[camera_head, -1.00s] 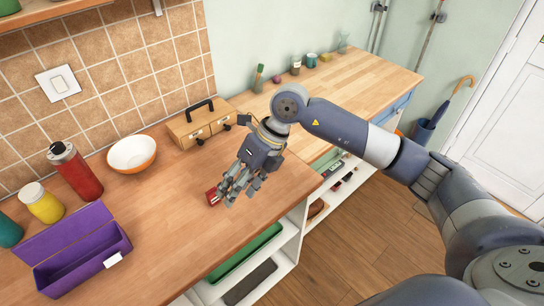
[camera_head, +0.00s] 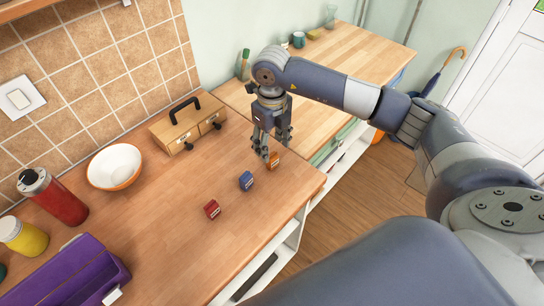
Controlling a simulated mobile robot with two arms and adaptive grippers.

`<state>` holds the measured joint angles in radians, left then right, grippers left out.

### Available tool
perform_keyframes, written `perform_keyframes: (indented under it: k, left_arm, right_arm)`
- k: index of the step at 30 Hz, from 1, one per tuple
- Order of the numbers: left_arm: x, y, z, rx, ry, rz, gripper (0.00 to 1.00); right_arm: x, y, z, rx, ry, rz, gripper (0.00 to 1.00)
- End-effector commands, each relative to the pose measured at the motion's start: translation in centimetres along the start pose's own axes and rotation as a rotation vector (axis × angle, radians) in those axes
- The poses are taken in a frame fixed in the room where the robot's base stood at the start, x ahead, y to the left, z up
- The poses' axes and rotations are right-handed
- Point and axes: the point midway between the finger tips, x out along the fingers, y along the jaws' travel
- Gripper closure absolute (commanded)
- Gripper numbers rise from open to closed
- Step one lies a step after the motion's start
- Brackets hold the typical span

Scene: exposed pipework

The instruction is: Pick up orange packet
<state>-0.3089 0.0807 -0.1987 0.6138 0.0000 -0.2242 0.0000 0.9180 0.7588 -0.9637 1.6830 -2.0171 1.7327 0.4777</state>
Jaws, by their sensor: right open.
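The orange packet (camera_head: 273,160) is small and stands on the wooden worktop near its right end. My right gripper (camera_head: 273,152) points down just above and beside it, with its fingers open. The fingers partly overlap the packet's top edge; I cannot tell whether they touch it. A blue packet (camera_head: 246,181) and a red packet (camera_head: 212,209) stand in a row to the left and nearer. My left gripper is not in view.
A white bowl (camera_head: 114,165), a red flask (camera_head: 55,198), a yellow jar (camera_head: 22,236) and a purple box (camera_head: 70,278) are at the left. The front worktop is clear.

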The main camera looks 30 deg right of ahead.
Motion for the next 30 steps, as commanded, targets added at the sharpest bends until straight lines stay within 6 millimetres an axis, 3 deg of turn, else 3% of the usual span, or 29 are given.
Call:
perform_keyframes:
  k: [5,11,16,24,29,30]
  left_arm:
    - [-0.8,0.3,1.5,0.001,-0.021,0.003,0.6]
    - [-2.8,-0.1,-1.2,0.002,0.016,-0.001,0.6]
    - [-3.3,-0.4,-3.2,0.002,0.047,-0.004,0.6]
    - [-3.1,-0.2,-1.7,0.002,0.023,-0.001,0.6]
    - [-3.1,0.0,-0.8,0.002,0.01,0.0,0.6]
    - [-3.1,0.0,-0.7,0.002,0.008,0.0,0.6]
  right_arm:
    - [1.1,0.0,-0.1,0.0,0.001,0.001,0.48]
    - [3.4,-0.1,-0.3,-0.001,0.004,0.003,0.48]
    - [5.6,-0.2,-0.2,0.0,-0.001,0.002,0.48]
    - [6.0,-0.2,-0.1,-0.002,-0.002,0.001,0.48]
    - [6.0,-0.2,-0.1,-0.001,-0.002,0.001,0.83]
    - [6.0,-0.2,-0.1,-0.001,-0.002,0.001,0.85]
